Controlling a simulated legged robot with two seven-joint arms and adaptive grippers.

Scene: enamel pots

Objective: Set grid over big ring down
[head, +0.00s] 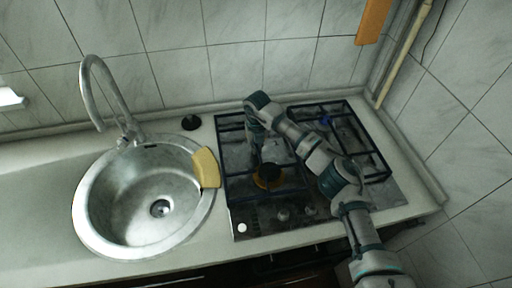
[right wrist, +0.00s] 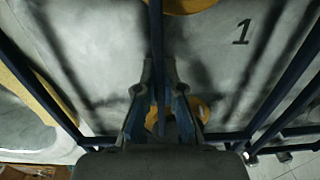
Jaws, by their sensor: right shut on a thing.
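The dark blue grid (head: 226,180) is over the left half of the hob. My right gripper (head: 255,158) points down at its middle and is shut on a bar of it. The right wrist view shows the two fingers (right wrist: 158,95) on either side of the grid bar (right wrist: 157,35). A brass ring with a black cap (head: 269,177) is below the grid, just right of and nearer than the gripper. In the right wrist view, a yellow ring (right wrist: 202,108) is partly hidden behind the fingers. I cannot tell whether the grid touches the hob. My left gripper is out of view.
A second grid (head: 385,165) is on the hob's right half, partly behind my arm. A steel sink (head: 88,225) with a tap is to the left. A yellow sponge-like block (head: 206,168) is at its rim. Walls close the back and right.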

